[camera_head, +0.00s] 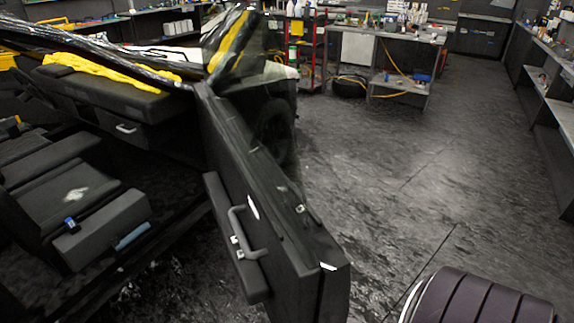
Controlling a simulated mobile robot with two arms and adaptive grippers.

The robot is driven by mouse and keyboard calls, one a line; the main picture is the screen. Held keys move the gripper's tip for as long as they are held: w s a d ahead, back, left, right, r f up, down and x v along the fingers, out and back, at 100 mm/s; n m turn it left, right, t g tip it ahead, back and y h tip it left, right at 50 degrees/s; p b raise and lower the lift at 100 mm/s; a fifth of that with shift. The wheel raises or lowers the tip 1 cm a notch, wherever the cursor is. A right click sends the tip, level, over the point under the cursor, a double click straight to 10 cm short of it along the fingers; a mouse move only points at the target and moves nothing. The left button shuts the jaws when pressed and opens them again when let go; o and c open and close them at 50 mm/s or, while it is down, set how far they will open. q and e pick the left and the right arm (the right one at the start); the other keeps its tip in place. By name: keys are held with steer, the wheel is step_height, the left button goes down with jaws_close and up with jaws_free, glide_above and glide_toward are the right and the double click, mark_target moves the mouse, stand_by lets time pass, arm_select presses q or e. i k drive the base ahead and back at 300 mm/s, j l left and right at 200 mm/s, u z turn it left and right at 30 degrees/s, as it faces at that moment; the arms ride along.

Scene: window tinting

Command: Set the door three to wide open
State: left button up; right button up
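A dark car door (285,240) stands swung out from the car body in the middle of the view, its free edge toward me. Its inner side faces left, with a grey pull handle (236,222) and an armrest panel. Its window glass (270,120) rises above it at the far end, near the hinge side. How far the door could still swing cannot be told from here. Neither of my grippers is in view, and nothing visible touches the door.
The car's dark interior with a seat (75,190) and yellow cloth (110,76) fills the left. A red cart (305,50) and a workbench (385,45) stand at the back. Shelving (562,85) lines the right.

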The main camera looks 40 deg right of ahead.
mark_target(275, 271)
steer(key=z, duration=1.05)
